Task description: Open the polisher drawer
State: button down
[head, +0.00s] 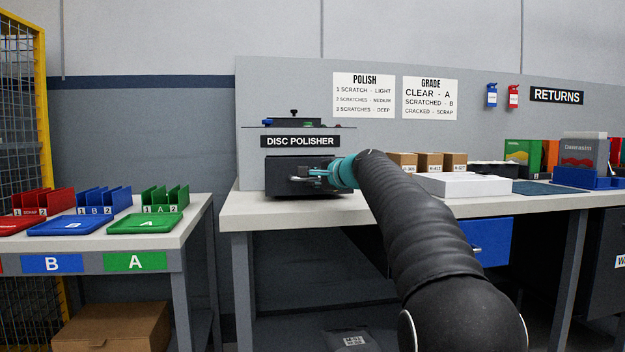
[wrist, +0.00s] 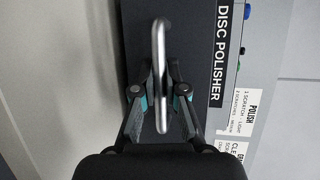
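The disc polisher (head: 300,143) stands at the left end of the long workbench, its name on a black label. Its dark drawer front (head: 283,180) faces me below the label and looks shut. The drawer's silver bar handle (wrist: 160,75) runs up the middle of the wrist view. My gripper (head: 316,174) is at the handle in the head view. In the wrist view my gripper (wrist: 160,88) has one finger on each side of the bar, with narrow gaps showing, so it looks partly open. Contact with the bar is not clear. My arm hides the drawer's right part.
A side table (head: 190,228) at left holds red, blue (head: 80,221) and green trays. Small brown boxes (head: 428,162) and a white box (head: 463,186) stand right of the polisher. A blue drawer (head: 490,240) hangs under the bench. A cardboard box (head: 110,325) sits low at left.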

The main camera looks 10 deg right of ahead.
jog(key=c, duration=1.2)
grip_release()
jog(key=shift+d, duration=0.15)
jog(key=v, duration=1.1)
jog(key=shift+s, duration=0.4)
jog(key=shift+d+r, duration=0.1)
jog(key=shift+r, duration=0.05)
